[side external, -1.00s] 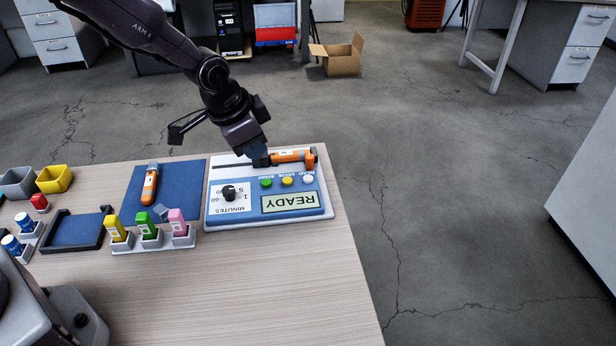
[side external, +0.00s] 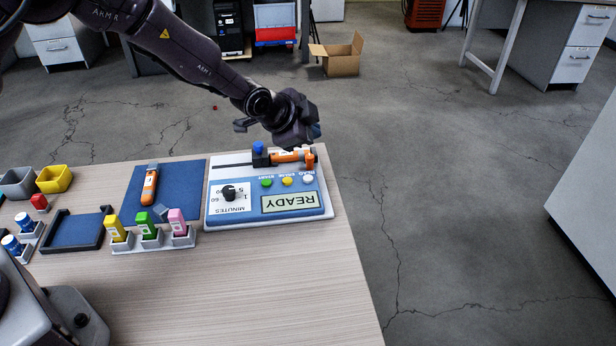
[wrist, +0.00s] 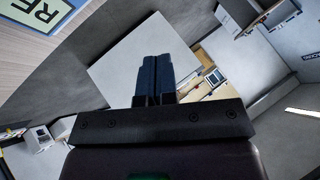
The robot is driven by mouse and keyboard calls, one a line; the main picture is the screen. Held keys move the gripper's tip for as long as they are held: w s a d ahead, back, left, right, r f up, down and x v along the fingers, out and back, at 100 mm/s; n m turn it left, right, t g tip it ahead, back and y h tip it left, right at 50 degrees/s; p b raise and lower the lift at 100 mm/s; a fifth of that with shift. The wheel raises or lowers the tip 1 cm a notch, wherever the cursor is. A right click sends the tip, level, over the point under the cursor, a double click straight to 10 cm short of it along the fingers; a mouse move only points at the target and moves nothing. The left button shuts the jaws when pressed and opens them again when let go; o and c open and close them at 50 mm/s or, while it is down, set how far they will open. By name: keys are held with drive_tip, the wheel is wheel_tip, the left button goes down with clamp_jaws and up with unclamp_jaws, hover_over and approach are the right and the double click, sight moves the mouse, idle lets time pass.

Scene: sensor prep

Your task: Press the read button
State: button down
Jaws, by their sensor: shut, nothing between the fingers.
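The grey-and-blue reader box (side external: 243,208) lies on the table, its screen (side external: 290,202) showing READY upside down; part of the screen shows in the wrist view (wrist: 38,12). Its top has a green button (side external: 266,182), a yellow button (side external: 287,180) and a white button (side external: 307,178); their labels are small, the white one's seeming to be READ. An orange-and-white sensor (side external: 286,157) lies along the back, beside a blue-topped slider (side external: 258,148). My gripper (side external: 315,131) is above the box's back right corner, apart from the buttons.
Another orange sensor (side external: 150,186) lies on a blue mat (side external: 177,195) left of the box. Yellow, green and pink sticks (side external: 177,221) stand in holders nearer the front. A black dial (side external: 229,192) is on the box. The table's right edge is close to the box.

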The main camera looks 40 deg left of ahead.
sight(309, 180)
drive_tip(key=shift+f, duration=4.2)
drive_tip(key=shift+f, duration=0.4)
drive_tip(key=shift+f, duration=0.4)
drive_tip(key=shift+r, duration=0.8)
drive_tip(key=shift+r, duration=2.55)
